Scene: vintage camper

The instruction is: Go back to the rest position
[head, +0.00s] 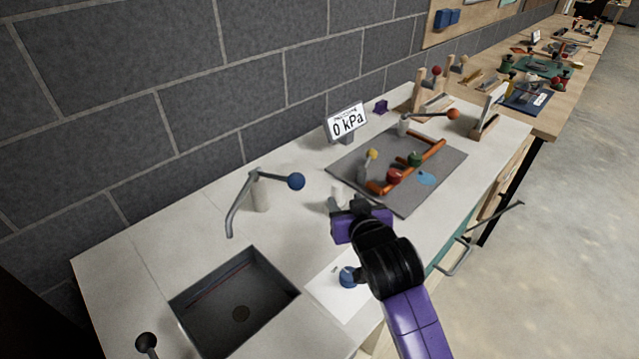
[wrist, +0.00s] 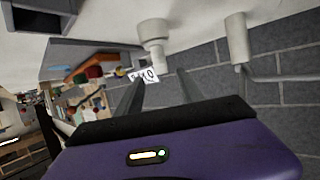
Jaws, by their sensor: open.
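My gripper (head: 350,208) is over the white counter (head: 305,205), between the sink and the grey mat, with my purple and black arm reaching in from the lower right. In the wrist view my gripper (wrist: 160,82) has its two dark fingers apart with nothing between them. A small white fitting (head: 337,195) stands just behind the gripper in the head view, partly hidden by it. It also shows beyond the fingers in the wrist view (wrist: 152,32), whose picture is upside down. I cannot tell how far the fingertips are from it.
The sink (head: 235,305) and a tap with a blue knob (head: 296,181) are at the left. A grey mat (head: 440,180) carries orange pipes with coloured knobs. A gauge display (head: 347,122) reads 0 kPa. A blue knob (head: 348,276) sits near the front, close to my arm.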

